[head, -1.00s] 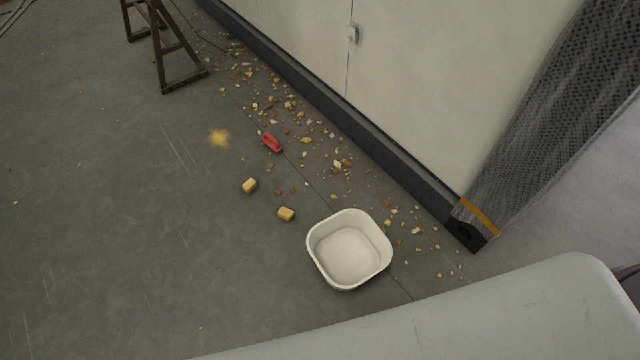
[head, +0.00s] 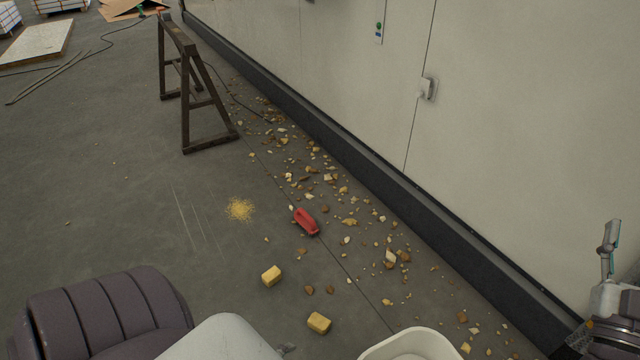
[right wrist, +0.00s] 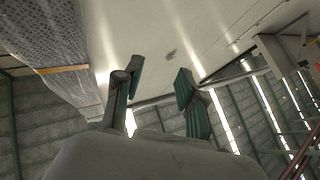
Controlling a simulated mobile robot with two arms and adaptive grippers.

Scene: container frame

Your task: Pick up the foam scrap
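Two small yellow foam blocks lie on the grey floor in the head view: one foam block (head: 272,276) at lower centre, the other foam block (head: 319,322) nearer and to its right. They lie apart from each other, and no gripper is near them. My right gripper (right wrist: 155,92) shows two separated fingers with nothing between them in the right wrist view. Part of it also shows raised at the right edge of the head view (head: 608,250). My left gripper is out of view.
A white tub (head: 412,345) is cut off at the bottom edge. A red object (head: 306,221) and a yellow crumb patch (head: 240,209) lie farther off. Small debris lines the base of the pale wall (head: 350,80). A wooden trestle (head: 195,85) stands beyond.

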